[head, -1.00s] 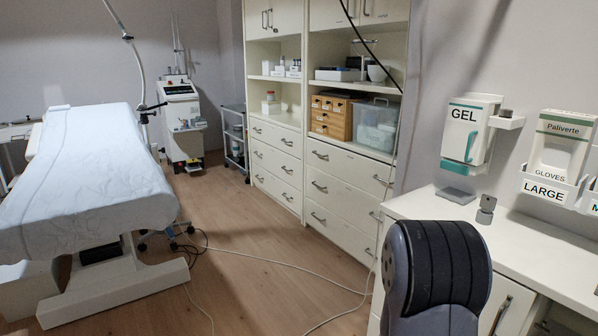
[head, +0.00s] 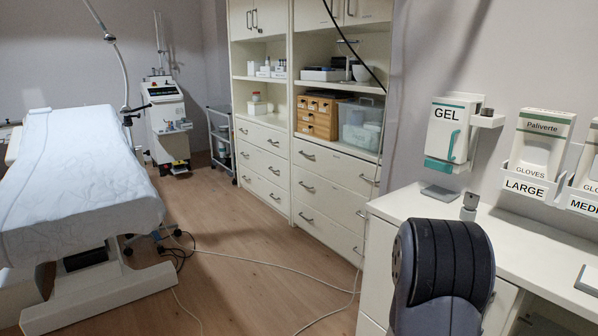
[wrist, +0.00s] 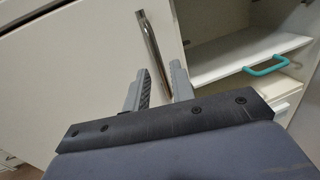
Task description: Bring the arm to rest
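My gripper (wrist: 158,84) shows in the wrist view, with its two grey fingers apart and nothing visible between them that it holds. A chrome bar handle (wrist: 153,45) on a white cabinet door (wrist: 85,70) lies just beyond the fingertips; I cannot tell whether they touch it. In the head view a dark, ribbed part of my arm stands at the lower right, in front of the white counter. The gripper itself does not show in the head view.
A white-covered couch (head: 75,170) stands at the left. Cables (head: 270,264) lie on the wooden floor (head: 235,290). Drawer cabinets (head: 330,190) line the back wall. The white counter (head: 525,235) on the right has gel and glove boxes above it. An open shelf (wrist: 245,55) shows beside the door.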

